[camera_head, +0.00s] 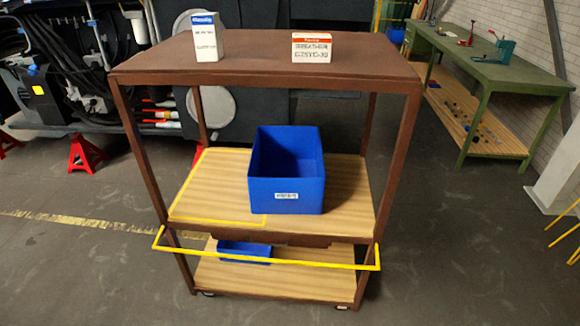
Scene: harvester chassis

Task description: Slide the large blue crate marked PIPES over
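A large open blue crate (286,185) stands upright on the middle wooden shelf (225,185) of a brown cart, slightly right of centre. A small white label (286,196) is on its front face; its writing is too small to read. The inside that shows looks empty. A yellow outlined area (215,220) is marked on the same shelf, to the left of the crate, and bare wood shows within it. The crate's lower front edge lies near the outline's right end. Neither of my grippers is in view.
The brown top shelf (260,62) holds a white-blue box (207,40) and a white-orange box (311,48). A smaller blue bin (244,251) sits on the bottom shelf. A yellow bar (300,263) crosses the cart's front. A green workbench (490,75) stands at right.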

